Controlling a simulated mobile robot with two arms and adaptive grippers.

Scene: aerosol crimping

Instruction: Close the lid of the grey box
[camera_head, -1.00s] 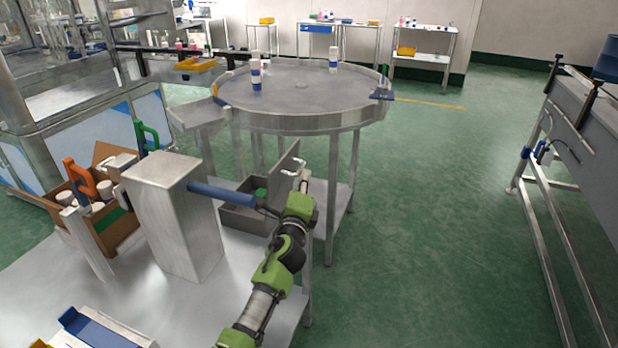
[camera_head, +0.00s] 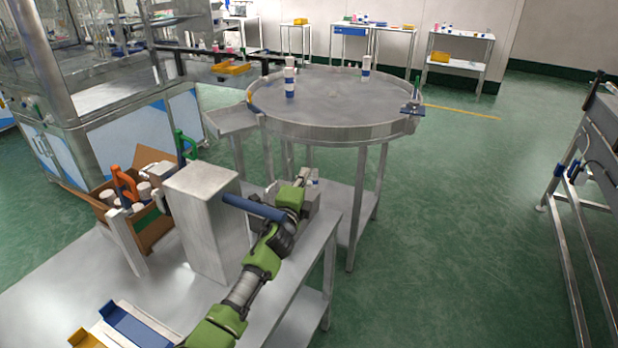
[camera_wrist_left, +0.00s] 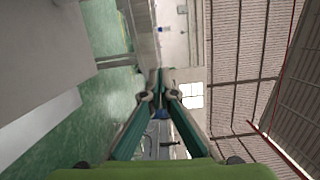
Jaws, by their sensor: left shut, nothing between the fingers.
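The grey box (camera_head: 312,204) stands at the far end of the steel table, mostly hidden behind my left arm. No raised lid shows above it; the arm hides whether the lid lies fully flat. My left gripper (camera_head: 305,175) is at the box, over its far part, with its fingers shut and empty. In the left wrist view the fingertips (camera_wrist_left: 158,88) meet, and the box cannot be made out there. Contact between gripper and box cannot be told. My right gripper is not in view.
A tall steel block with a blue handle (camera_head: 255,208) stands left of my arm. A cardboard box (camera_head: 155,230) with bottles and orange and green-handled tools is further left. A blue tray (camera_head: 135,325) lies in front. A round steel table (camera_head: 330,105) stands behind.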

